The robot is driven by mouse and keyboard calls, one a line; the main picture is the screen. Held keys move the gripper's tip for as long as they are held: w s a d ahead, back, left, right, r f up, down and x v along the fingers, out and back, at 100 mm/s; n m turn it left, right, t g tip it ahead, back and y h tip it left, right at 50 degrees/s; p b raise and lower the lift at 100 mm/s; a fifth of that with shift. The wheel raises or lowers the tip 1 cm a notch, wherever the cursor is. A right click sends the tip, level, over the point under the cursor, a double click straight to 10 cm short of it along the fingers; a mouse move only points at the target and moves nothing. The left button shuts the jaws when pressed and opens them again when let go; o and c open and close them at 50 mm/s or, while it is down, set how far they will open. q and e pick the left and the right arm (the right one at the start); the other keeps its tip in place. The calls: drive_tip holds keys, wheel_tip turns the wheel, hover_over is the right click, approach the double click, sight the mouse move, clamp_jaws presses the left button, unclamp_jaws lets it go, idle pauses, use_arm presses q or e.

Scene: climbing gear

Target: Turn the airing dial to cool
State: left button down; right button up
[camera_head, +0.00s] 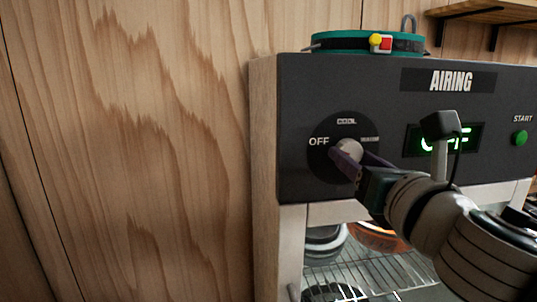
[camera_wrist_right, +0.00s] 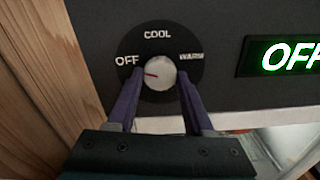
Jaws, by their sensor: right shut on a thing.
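The airing dial is a pale round knob (camera_wrist_right: 160,72) on a black disc (camera_head: 318,163) marked OFF, COOL and WARM. It sits at the left of the dark panel labelled AIRING. In the right wrist view the red pointer line on the knob points left to OFF. My right gripper (camera_wrist_right: 158,80) has its purple fingers on both sides of the knob, shut on it; in the head view the gripper (camera_head: 347,152) partly hides the knob. The green display (camera_wrist_right: 290,56) reads OFF in the right wrist view. My left gripper is not in view.
A green START button (camera_head: 520,137) is at the panel's right. A teal and black strap with red and yellow parts (camera_head: 345,42) lies on top of the cabinet. Below the panel, a wire rack (camera_head: 365,276) holds round items. A wooden wall stands at left.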

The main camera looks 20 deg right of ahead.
drive_tip(key=shift+c, duration=1.4)
clamp_jaws()
drive_tip(key=shift+m, duration=0.4)
drive_tip(key=m, duration=0.6)
drive_tip(key=shift+m, duration=0.3)
drive_tip(key=m, duration=0.4)
drive_tip(key=shift+m+b, duration=0.35)
drive_tip(key=shift+m, duration=0.05)
drive_tip(key=shift+r+m, duration=0.1)
drive_tip(key=shift+m, duration=0.7)
